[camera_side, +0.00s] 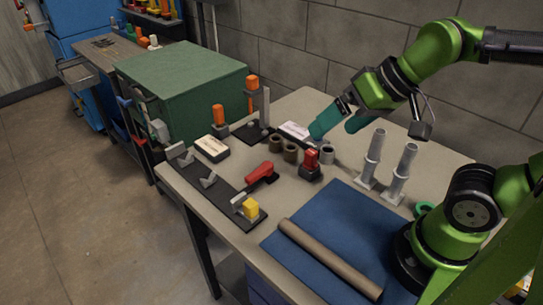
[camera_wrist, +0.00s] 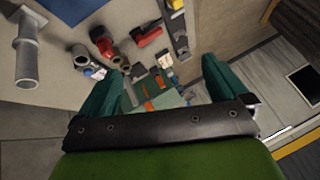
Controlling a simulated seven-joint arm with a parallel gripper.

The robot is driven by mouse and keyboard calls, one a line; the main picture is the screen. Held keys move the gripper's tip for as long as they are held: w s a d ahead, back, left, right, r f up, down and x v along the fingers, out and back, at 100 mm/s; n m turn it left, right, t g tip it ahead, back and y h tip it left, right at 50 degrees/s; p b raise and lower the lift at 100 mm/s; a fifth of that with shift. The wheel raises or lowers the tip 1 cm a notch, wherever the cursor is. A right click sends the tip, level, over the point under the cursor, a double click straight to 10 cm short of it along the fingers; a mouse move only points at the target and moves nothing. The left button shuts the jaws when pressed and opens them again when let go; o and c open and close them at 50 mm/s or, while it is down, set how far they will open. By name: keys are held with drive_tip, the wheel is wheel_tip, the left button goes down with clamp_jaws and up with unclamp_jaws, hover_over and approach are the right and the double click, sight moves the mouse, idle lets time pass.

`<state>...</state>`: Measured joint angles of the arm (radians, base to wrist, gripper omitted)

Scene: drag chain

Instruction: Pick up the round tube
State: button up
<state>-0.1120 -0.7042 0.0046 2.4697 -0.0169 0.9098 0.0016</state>
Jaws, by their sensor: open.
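A long brown round tube (camera_side: 328,259) lies on the blue mat (camera_side: 315,222) at the front of the table in the side view. It runs diagonally towards the lower right. Several short, dark round pieces (camera_side: 290,150) stand near the table's middle; they also show in the wrist view (camera_wrist: 114,62). My gripper (camera_side: 337,128) is open and empty, held above the back of the table, far from the long tube. Its two teal fingers (camera_wrist: 163,85) are spread wide in the wrist view. The long tube is not seen in the wrist view.
Two grey upright posts (camera_side: 373,157) stand right of the middle. A red device (camera_side: 311,165), a red-handled tool (camera_side: 262,174) and a black fixture with a yellow block (camera_side: 251,208) lie left of the mat. A green box (camera_side: 180,85) stands beyond the table. The mat is otherwise clear.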

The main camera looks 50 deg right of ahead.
drive_tip(key=shift+s+d+f+m, duration=0.15)
drive_tip(key=shift+d+m, duration=0.45)
drive_tip(key=shift+d, duration=0.3)
drive_tip(key=shift+d+t+h, duration=0.3)
drive_tip(key=shift+d, duration=0.05)
drive_tip(key=shift+c, duration=1.1)
drive_tip(key=shift+d, duration=0.1)
drive_tip(key=c, duration=0.4)
drive_tip(key=n+g+h, duration=0.2)
drive_tip(key=g, duration=0.7)
hover_over(327, 253)
wheel_tip(327, 253, down, 17)
drive_tip(key=shift+d+f, duration=0.1)
drive_tip(key=shift+f, duration=3.3)
